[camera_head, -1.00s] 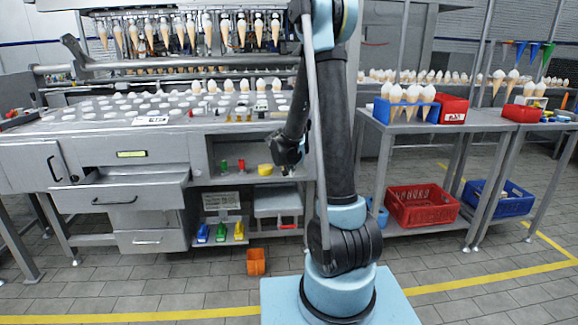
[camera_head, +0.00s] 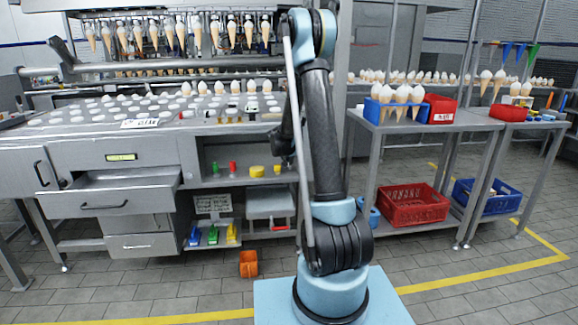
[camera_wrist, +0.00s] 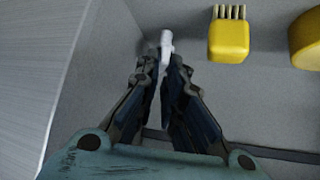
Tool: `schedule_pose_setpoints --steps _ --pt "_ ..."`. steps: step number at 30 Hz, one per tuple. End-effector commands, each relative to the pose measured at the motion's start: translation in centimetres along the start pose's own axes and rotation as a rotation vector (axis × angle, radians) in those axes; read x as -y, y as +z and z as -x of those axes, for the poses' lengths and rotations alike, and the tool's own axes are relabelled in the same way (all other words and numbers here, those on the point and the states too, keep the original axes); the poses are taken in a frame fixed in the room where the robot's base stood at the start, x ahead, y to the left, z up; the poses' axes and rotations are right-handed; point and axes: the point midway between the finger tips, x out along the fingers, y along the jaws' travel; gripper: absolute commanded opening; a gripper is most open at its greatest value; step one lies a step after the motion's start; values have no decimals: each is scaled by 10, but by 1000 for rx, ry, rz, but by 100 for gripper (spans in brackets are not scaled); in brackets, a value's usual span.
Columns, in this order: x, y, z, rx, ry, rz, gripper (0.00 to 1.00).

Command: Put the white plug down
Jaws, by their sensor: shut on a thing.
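The white plug (camera_wrist: 167,45) is a small white piece at the tips of my gripper (camera_wrist: 164,66). The two dark fingers are closed in on it, over the grey surface of an open shelf compartment. In the head view my gripper (camera_head: 284,147) is a dark shape at the right end of the open shelf (camera_head: 243,180), partly hidden by my arm. I cannot make out the white plug there.
A yellow round piece (camera_wrist: 307,40) lies further right in the wrist view. A pale wall (camera_wrist: 60,60) rises close on the left. In the head view a green piece (camera_head: 215,168) and a red piece (camera_head: 232,167) stand on the shelf. An open drawer (camera_head: 105,195) juts out at left.

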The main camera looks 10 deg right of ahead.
Motion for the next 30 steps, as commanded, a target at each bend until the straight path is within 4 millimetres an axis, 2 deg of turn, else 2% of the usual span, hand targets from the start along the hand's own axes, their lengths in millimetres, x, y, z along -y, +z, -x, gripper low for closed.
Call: schedule_pose_setpoints --steps 4,11,12,14,25,30 --pt "0 12 -13 0 0 0 0" --pt "0 15 -15 2 1 -1 0" --pt "0 15 -15 2 1 -1 13" --pt "-1 15 -15 1 1 -1 27" --pt "-1 14 -14 0 1 -1 27" --pt "-1 14 -3 -1 1 0 27"
